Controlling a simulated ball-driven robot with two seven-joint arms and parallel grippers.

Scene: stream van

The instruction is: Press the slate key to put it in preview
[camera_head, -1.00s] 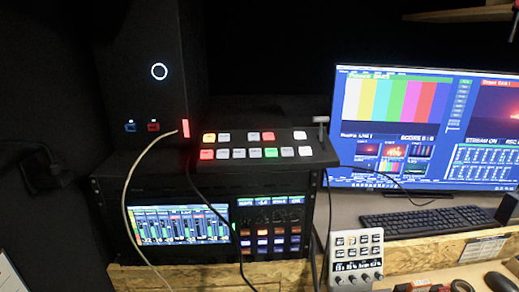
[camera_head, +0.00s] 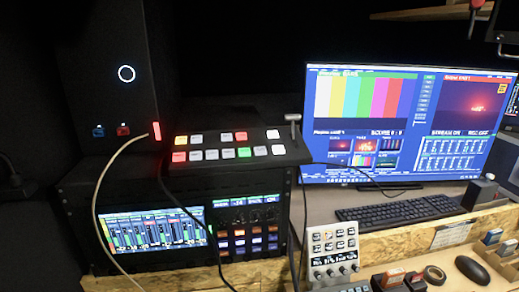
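The switcher panel (camera_head: 240,160) sits on top of the equipment rack. It carries two rows of small keys, mostly white. In the upper row one key glows amber (camera_head: 181,141) and one glows red (camera_head: 241,136). In the lower row one key glows red (camera_head: 179,157) and one glows green (camera_head: 244,152). The key labels are too small to read, so I cannot tell which is the slate key. The monitor (camera_head: 410,125) shows colour bars in its left preview pane and a red picture in its right pane. Neither gripper is in view.
A lever (camera_head: 293,122) stands at the panel's right end. A pale cable (camera_head: 97,205) hangs in front of the rack (camera_head: 75,200). A keyboard (camera_head: 395,207), a small white control pad (camera_head: 333,250), a tape roll (camera_head: 434,275) and a mouse (camera_head: 472,269) are at right.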

